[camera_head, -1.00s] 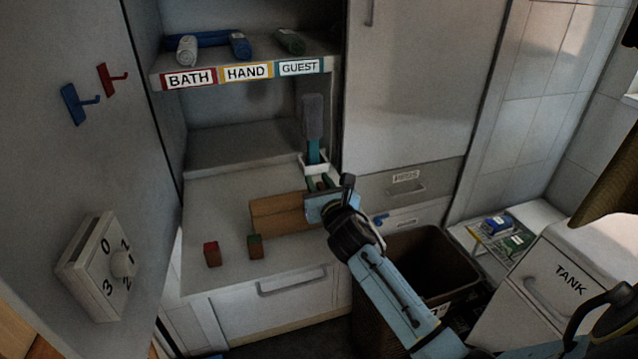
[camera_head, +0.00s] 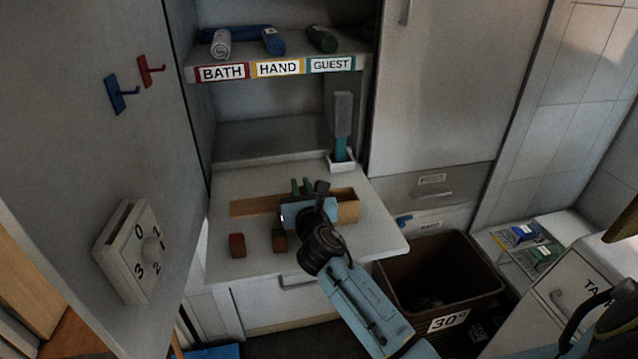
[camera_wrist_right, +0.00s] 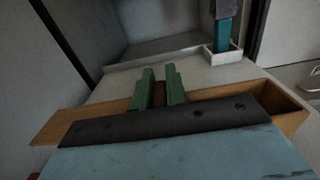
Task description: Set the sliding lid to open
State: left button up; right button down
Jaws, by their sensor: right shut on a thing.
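A wooden box (camera_head: 348,210) lies on the white counter, its open right end showing in both views. Its flat wooden sliding lid (camera_head: 250,206) sticks out to the left of the box. My right gripper (camera_head: 302,187) reaches over the box from the front. In the right wrist view its two green fingers (camera_wrist_right: 160,92) are closed around a small brown knob (camera_wrist_right: 159,96), which seems to belong to the lid. My gripper body hides the middle of the box and lid. My left gripper is not in view.
A brown bin (camera_head: 440,280) is at the right. The counter's left part is clear.

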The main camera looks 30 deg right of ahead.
jog(key=shift+w+a, duration=0.15)
jog(key=shift+a, duration=0.45)
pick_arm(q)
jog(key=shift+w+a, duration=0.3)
pick_arm(e)
jog(key=c, duration=1.4)
grip_release()
